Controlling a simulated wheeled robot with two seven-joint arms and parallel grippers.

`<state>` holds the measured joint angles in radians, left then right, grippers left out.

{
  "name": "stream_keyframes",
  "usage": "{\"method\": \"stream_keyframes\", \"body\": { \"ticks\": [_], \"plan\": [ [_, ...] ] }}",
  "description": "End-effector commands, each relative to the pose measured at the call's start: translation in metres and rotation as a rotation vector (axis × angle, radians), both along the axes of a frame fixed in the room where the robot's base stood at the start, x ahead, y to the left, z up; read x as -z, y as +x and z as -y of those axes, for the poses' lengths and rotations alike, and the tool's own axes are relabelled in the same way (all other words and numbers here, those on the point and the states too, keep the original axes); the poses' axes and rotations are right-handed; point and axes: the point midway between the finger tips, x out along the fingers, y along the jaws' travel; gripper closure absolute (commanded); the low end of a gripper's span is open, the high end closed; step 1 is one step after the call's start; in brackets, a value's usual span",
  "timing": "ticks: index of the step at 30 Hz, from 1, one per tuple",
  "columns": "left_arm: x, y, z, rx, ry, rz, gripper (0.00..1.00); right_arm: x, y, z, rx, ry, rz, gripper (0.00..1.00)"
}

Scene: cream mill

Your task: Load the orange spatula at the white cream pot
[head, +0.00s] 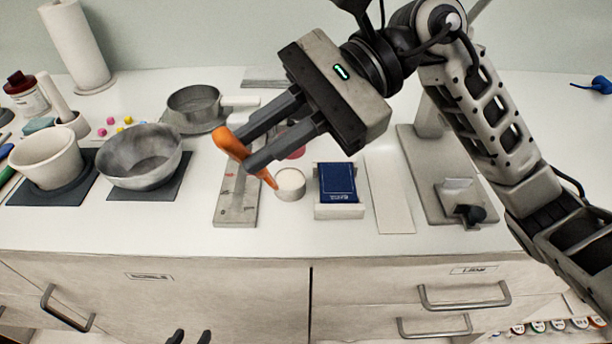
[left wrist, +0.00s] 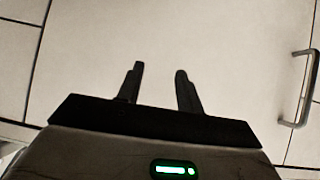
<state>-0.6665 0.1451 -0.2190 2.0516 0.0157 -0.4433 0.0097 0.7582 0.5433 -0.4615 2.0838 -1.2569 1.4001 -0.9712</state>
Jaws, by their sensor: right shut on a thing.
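My right gripper (head: 243,151) is shut on the orange spatula (head: 228,143) above the counter. The spatula is tilted, its handle end up to the left and its narrow tip down to the right. The tip is at the left rim of the small white cream pot (head: 291,186) in the head view; I cannot tell whether it touches the pot or is inside it. The pot stands upright with pale contents. My left gripper (head: 190,337) is low in front of the drawers; in the left wrist view it (left wrist: 159,88) is open and empty.
A grey board (head: 235,207) lies left of the pot, and a dark blue box on a white stand (head: 338,211) is right of it. A grey bowl (head: 145,155), a white pot (head: 47,158) and a saucepan (head: 193,106) stand further left. Drawer handles (head: 464,296) stick out in front.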

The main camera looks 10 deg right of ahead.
Motion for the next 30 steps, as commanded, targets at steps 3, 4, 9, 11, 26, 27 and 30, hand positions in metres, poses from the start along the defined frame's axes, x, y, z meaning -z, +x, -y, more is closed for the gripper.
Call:
{"method": "stream_keyframes", "body": {
  "ticks": [3,4,9,11,26,27,30],
  "plan": [
    [-0.001,0.0,-0.001,-0.001,0.002,-0.001,0.64,0.0,0.025,0.011,0.173,0.167,-0.033,1.0],
    [-0.001,0.0,-0.001,-0.001,0.002,0.0,0.64,0.0,0.031,0.015,0.212,0.202,-0.034,1.0],
    [-0.002,0.0,-0.001,-0.001,0.001,0.002,0.64,0.008,0.06,0.039,0.382,0.34,-0.017,1.0],
    [-0.002,0.001,-0.001,-0.001,0.003,0.003,0.64,0.012,0.067,0.046,0.417,0.367,-0.009,1.0],
    [0.002,0.005,-0.001,0.001,-0.002,0.017,0.64,0.038,0.075,0.056,0.462,0.399,0.007,1.0],
    [0.002,0.006,-0.001,0.001,-0.004,0.021,0.64,0.042,0.075,0.055,0.462,0.399,0.007,1.0],
    [0.003,0.006,0.0,0.001,-0.01,0.025,0.64,0.051,0.074,0.055,0.461,0.398,0.007,1.0]
  ]
}}
